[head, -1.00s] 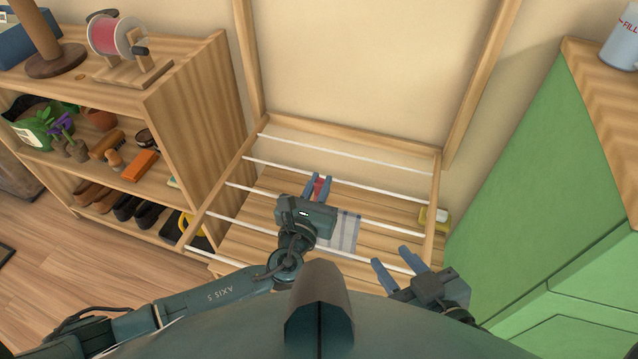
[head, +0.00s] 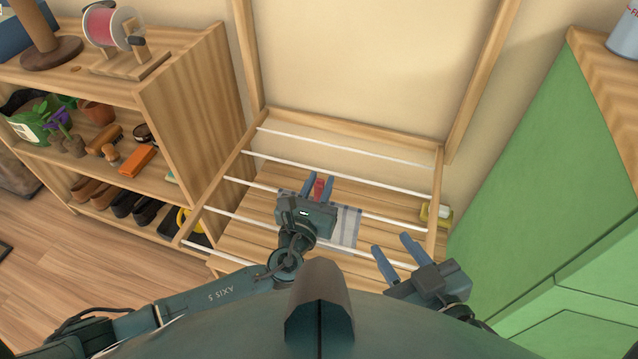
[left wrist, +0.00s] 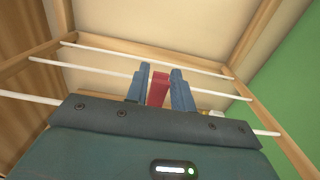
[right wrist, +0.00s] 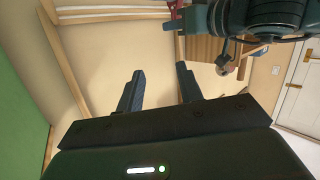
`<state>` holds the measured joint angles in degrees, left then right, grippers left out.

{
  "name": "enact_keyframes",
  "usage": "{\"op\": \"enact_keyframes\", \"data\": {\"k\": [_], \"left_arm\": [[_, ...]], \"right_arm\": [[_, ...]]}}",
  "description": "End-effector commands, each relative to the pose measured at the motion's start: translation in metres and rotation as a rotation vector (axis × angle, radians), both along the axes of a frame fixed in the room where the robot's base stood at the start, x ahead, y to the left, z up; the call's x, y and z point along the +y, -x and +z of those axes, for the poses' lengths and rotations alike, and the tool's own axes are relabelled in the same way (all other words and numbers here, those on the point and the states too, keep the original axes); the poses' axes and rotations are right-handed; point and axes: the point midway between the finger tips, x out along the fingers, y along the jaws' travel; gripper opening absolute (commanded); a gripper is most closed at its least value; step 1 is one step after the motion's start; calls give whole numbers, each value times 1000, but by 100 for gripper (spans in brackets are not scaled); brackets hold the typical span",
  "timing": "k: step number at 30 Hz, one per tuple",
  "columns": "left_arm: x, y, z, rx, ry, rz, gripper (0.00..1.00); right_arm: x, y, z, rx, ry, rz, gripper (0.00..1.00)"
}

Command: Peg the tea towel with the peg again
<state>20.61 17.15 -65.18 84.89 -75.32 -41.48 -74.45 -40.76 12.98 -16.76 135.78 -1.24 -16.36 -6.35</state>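The red peg (head: 319,189) is between the blue-grey fingertips of my left gripper (head: 318,184), above the middle of the drying rack. In the left wrist view the peg (left wrist: 158,89) fills the gap between the fingers, which look shut on it. The grey-and-white checked tea towel (head: 346,227) hangs at the rack's middle rods, partly hidden behind my left gripper. I cannot tell whether the peg touches the towel. My right gripper (head: 399,254) is open and empty, to the right of the towel near the front rod; its open fingers also show in the right wrist view (right wrist: 158,90).
The wooden rack (head: 440,190) has several white rods. A shelf (head: 185,100) with shoes, brushes and plants stands to the left. A green cabinet (head: 545,180) stands close on the right. A small yellow-and-white item (head: 436,213) sits by the rack's right rail.

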Motion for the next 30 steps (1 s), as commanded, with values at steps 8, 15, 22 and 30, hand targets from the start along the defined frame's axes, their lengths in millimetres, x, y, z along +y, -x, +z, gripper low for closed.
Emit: {"op": "enact_keyframes", "data": {"k": [8,15,22,30], "left_arm": [[0,0,0,0,0,0,41],[0,0,7,1,2,0,41],[0,0,51,0,3,-1,41],[0,0,93,0,1,0,41]], "right_arm": [[0,0,0,0,0,0,36],[0,0,3,9,-1,1,36],[-4,9,12,121,-12,-15,36],[-13,14,33,124,-69,-54,36]]}}
